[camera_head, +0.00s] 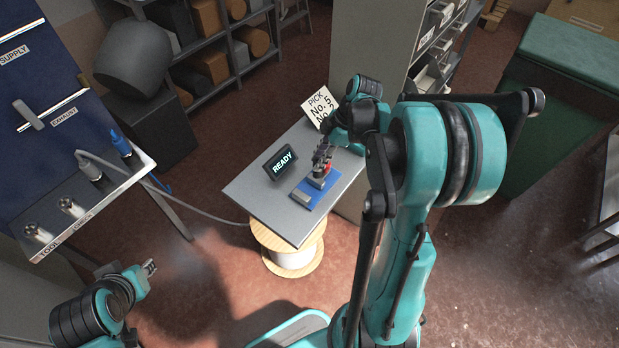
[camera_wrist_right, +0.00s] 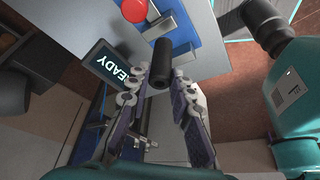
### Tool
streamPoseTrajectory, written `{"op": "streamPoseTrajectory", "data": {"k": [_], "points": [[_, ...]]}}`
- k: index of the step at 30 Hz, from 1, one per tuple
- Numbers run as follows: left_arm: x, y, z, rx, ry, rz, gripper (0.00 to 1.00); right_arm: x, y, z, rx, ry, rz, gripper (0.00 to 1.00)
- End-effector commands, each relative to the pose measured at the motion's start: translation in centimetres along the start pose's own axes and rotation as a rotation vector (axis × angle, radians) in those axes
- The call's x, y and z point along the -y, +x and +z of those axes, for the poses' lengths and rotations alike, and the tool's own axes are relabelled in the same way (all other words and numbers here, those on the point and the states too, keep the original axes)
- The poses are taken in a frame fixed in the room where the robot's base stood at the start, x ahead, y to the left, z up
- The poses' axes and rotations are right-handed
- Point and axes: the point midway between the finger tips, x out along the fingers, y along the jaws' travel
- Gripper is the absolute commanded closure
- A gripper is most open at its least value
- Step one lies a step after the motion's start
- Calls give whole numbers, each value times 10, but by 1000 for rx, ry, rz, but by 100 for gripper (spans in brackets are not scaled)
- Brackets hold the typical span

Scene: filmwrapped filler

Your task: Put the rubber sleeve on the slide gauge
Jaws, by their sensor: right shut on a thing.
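The black cylinder that looks like the rubber sleeve (camera_wrist_right: 161,62) is between the fingertips of my right gripper (camera_wrist_right: 162,84) in the right wrist view. Its far end overlaps the blue base in the picture; I cannot tell whether they touch. What I take for the slide gauge (camera_wrist_right: 209,30) has a blue base, grey metal blocks and a red round knob. In the head view the gauge (camera_head: 306,194) lies on the grey table top, with my right gripper (camera_head: 324,158) over its far end. My left gripper (camera_head: 150,267) is low at the left, away from the table, its opening unclear.
A READY display (camera_head: 280,162) stands left of the gauge on the small grey table (camera_head: 250,188). A PICK sign (camera_head: 320,105) is behind. A dark green bin (camera_head: 555,110) stands at right.

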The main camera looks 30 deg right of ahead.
Motion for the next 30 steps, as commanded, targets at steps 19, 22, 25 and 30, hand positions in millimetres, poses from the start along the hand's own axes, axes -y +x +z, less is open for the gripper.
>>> {"op": "streamPoseTrajectory", "data": {"k": [19,22,25,30], "points": [[0,15,10,0,0,0,74,16,67,-2,0,0,0,100],[0,14,10,0,0,0,74,17,65,-3,0,0,0,100],[0,14,10,0,0,0,74,17,65,-3,0,0,0,100],[0,17,12,0,0,0,74,16,69,-2,0,0,0,71]]}}
